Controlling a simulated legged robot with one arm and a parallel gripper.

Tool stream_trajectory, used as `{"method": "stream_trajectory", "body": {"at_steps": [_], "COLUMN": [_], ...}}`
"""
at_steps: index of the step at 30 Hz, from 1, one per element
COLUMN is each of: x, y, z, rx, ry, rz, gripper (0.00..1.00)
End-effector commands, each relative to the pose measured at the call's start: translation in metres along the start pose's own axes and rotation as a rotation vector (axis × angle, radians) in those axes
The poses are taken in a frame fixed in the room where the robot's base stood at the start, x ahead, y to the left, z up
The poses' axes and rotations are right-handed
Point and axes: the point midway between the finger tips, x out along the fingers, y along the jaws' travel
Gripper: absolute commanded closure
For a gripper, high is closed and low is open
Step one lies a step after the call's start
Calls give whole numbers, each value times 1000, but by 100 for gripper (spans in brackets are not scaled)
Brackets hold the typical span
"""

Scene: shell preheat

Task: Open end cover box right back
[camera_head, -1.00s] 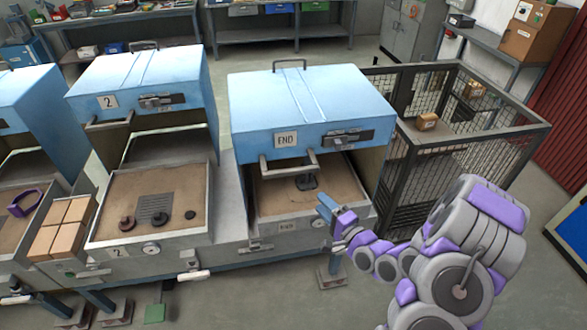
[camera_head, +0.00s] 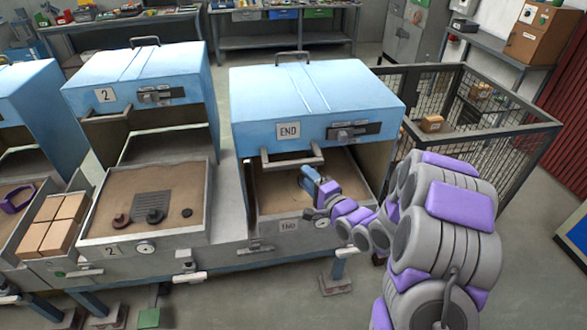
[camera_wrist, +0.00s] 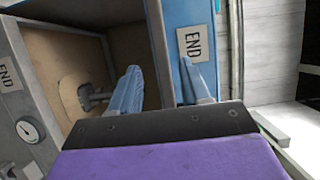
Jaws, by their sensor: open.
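The END box has a blue cover (camera_head: 308,95) that stands raised above its sand-filled base (camera_head: 285,200). A grey bar handle (camera_head: 292,158) sticks out from the cover's lower front edge. A white END label (camera_head: 289,131) is on the cover's front, and the label also shows in the wrist view (camera_wrist: 194,43). My gripper (camera_head: 309,180) is in front of the opening, below and to the right of the handle. In the wrist view its two blue fingers (camera_wrist: 160,90) are spread apart with nothing held between them. The bar handle is hard to make out there.
Box 2 (camera_head: 140,90), with a blue cover also raised, stands to the left. A tray of tan blocks (camera_head: 55,220) is beside it. A wire mesh cage (camera_head: 480,125) stands to the right. Open floor lies in front of the boxes.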

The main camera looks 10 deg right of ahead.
Motion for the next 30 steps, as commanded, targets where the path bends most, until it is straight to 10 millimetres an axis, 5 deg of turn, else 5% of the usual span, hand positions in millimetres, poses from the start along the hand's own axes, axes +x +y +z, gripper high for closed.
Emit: {"method": "stream_trajectory", "body": {"at_steps": [13, 26, 30], "x": [70, 80, 79], "y": [1, 0, 0], "z": [1, 0, 0], "rx": [-1, 1, 0], "ry": [-2, 0, 0], "rz": [-2, 0, 0], "gripper": [53, 53, 65]}}
